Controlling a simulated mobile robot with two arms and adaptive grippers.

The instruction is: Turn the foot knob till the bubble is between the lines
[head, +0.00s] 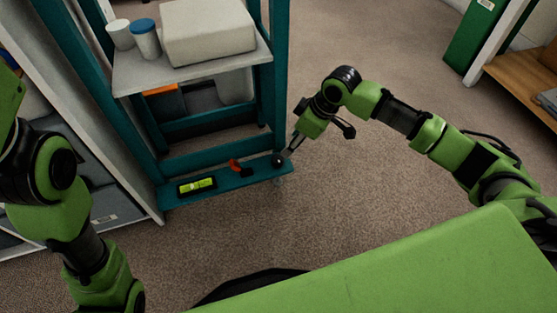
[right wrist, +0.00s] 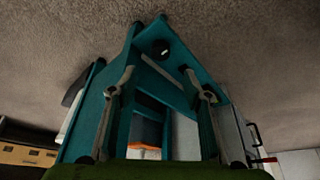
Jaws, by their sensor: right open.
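A spirit level (head: 196,185) with a bright yellow-green vial in a dark frame lies on the low teal rail of the rack; its bubble is too small to make out against the lines. The foot knob (head: 278,160), round and black, sits at the right end of that rail. My right gripper (head: 289,150) is open just right of the knob. In the right wrist view the knob (right wrist: 160,48) shows beyond and between the two spread fingertips (right wrist: 159,72); I cannot tell if they touch it. My left arm is at the left edge; its gripper is out of view.
A red and black object (head: 239,168) lies on the rail between level and knob. The teal rack's shelf (head: 132,80) holds a pale block (head: 207,30) and two tubs. A grey cabinet stands left of it.

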